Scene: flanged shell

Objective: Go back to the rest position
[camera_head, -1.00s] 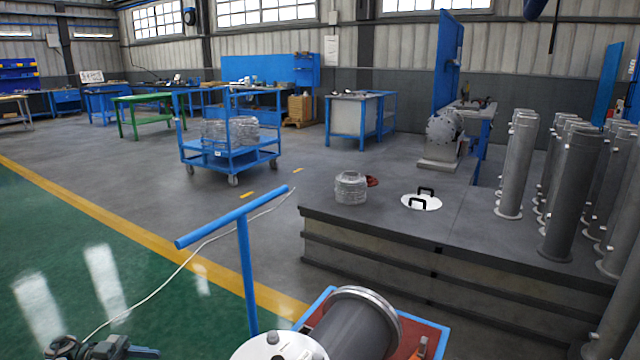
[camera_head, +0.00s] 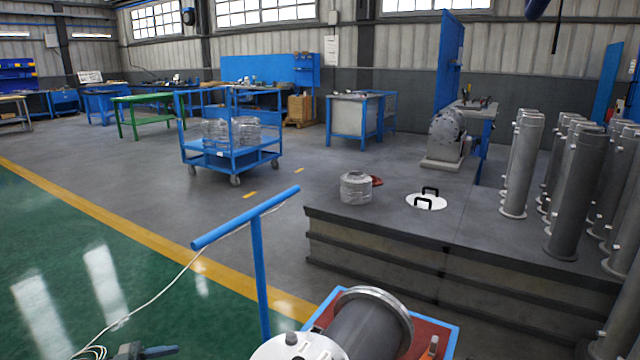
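Neither of my grippers shows in the head view now. A dark grey flanged shell (camera_head: 368,332) lies on its side at the bottom centre, its metal flange ring facing up and right. It rests over a red-topped surface with a blue frame (camera_head: 446,338). A white round plate (camera_head: 298,347) is at its lower left end, partly cut off by the picture's bottom edge. No gripper is seen touching the shell.
A blue T-shaped handle (camera_head: 246,217) rises left of the shell. A low grey platform (camera_head: 380,238) with a lidded opening (camera_head: 426,201) and several upright cylinders (camera_head: 522,165) stands right. A blue cart (camera_head: 232,160) is farther back. The green floor (camera_head: 60,265) at left is mostly clear.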

